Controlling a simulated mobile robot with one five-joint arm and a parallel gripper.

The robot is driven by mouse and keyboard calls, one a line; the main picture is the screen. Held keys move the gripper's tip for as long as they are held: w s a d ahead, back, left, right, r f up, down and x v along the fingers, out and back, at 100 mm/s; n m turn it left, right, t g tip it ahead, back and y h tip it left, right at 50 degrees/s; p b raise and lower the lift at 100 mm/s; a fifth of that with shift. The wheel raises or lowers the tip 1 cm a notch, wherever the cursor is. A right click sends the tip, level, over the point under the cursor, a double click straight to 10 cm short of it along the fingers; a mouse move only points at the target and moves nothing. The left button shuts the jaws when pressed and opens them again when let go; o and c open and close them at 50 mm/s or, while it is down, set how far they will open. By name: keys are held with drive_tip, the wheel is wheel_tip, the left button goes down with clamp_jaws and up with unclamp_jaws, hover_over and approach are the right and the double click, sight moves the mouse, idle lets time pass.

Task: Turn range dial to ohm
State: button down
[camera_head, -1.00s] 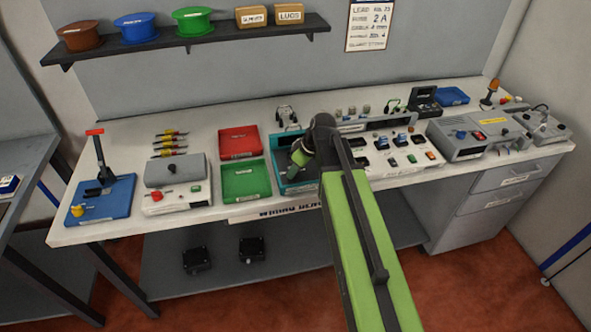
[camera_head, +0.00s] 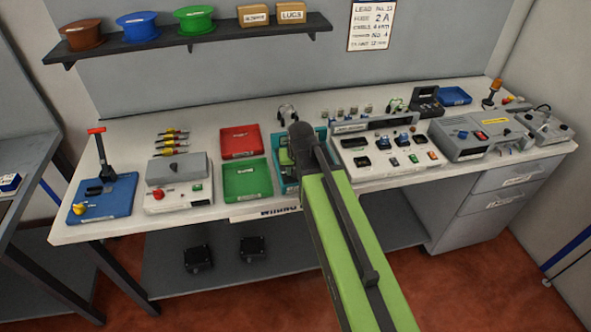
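My arm reaches forward over the bench, its dark joint above the right side of a teal tray (camera_head: 287,187). A small green part, probably my wrist, shows between the arm and the tray. My gripper's fingers cannot be made out behind it. No dial with a readable ohm mark shows. A white panel (camera_head: 376,174) right of the arm carries dark sockets, blue-topped knobs (camera_head: 402,138) and small coloured switches. I cannot tell which part is the range dial, or whether it is hidden by the arm.
Red (camera_head: 240,141) and green (camera_head: 247,180) trays stand left of the teal one. Further left are a grey-lidded box (camera_head: 175,170) and a blue base with an upright lever (camera_head: 104,190). A grey instrument (camera_head: 462,139) stands to the right. A shelf (camera_head: 190,41) with spools hangs above.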

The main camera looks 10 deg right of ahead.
drive_tip(key=shift+a+m+h, duration=0.1)
drive_tip(key=shift+m+h, duration=0.2)
drive_tip(key=shift+m, duration=0.7)
drive_tip(key=c, duration=1)
unclamp_jaws()
drive_tip(key=shift+c, duration=0.2)
